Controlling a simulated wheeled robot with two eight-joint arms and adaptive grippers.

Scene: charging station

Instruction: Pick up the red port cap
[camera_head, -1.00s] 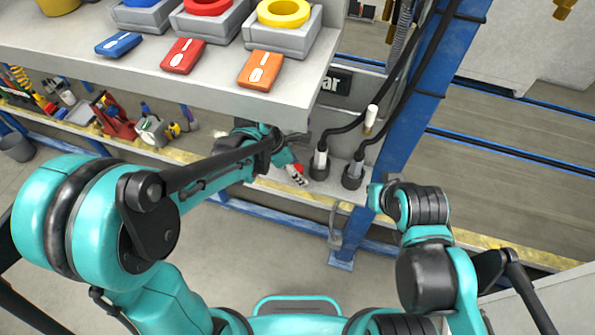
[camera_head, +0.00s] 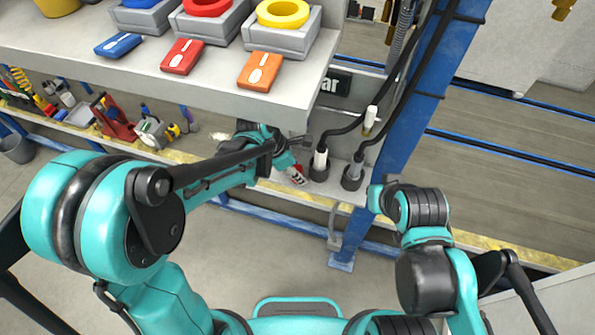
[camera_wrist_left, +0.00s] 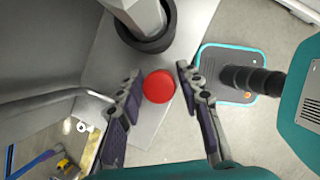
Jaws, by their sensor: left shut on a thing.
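The red port cap (camera_wrist_left: 159,86) is a round red disc in the left wrist view, between the two fingers of my left gripper (camera_wrist_left: 159,74). The gripper is shut on it. In the head view, my left gripper (camera_head: 297,173) is over the grey ledge, just left of a charging plug, and only a little red shows there. In the wrist view the cap appears beside the black collar of that plug; I cannot tell whether it is clear of the surface. My right arm is at lower right in the head view, but its gripper cannot be made out.
Two grey plugs with black cables, the left (camera_head: 320,163) and right (camera_head: 353,173), stand on the ledge. A blue post (camera_head: 410,110) rises to the right. Above, a grey shelf (camera_head: 215,88) holds coloured rings in trays and blue, red and orange boxes.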

